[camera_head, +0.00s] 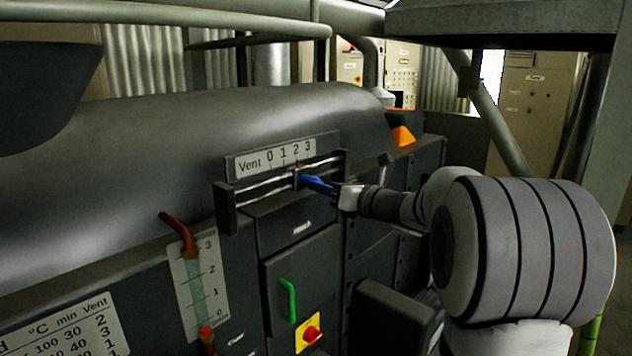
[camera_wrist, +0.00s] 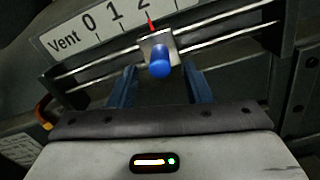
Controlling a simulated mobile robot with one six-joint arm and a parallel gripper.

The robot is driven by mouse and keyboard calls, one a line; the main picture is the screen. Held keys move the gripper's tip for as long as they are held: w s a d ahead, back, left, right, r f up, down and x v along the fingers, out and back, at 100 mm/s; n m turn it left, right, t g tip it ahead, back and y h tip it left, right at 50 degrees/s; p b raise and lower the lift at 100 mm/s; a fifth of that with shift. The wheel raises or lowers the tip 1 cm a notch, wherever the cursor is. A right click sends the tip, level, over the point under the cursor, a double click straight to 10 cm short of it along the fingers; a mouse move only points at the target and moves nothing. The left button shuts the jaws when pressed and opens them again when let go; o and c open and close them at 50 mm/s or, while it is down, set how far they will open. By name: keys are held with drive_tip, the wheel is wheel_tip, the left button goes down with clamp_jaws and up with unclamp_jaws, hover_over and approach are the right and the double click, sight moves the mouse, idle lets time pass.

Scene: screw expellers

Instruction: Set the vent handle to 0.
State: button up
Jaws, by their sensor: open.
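The vent handle is a metal slider block (camera_head: 297,177) on two horizontal rails. In the wrist view it carries a round blue knob (camera_wrist: 160,68) and a red pointer (camera_wrist: 151,24), which stands at about the 2. The vent scale (camera_head: 275,157) above the rails reads 0, 1, 2, 3 from left to right. My gripper (camera_head: 313,183) reaches in from the right in the head view. In the wrist view my gripper (camera_wrist: 160,84) is open, with one blue finger on each side of the knob and gaps between. In the head view the knob is hidden behind the fingers.
The rails end in dark brackets, with the left one (camera_head: 226,207) beyond the 0. Below are a green handle (camera_head: 288,299), a red knob on a yellow plate (camera_head: 311,334) and a level gauge (camera_head: 199,287) with a red lever (camera_head: 177,230) above it.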

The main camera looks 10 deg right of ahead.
sight(306, 180)
drive_tip(key=shift+x, duration=1.45)
drive_tip(key=shift+c, duration=0.5)
clamp_jaws()
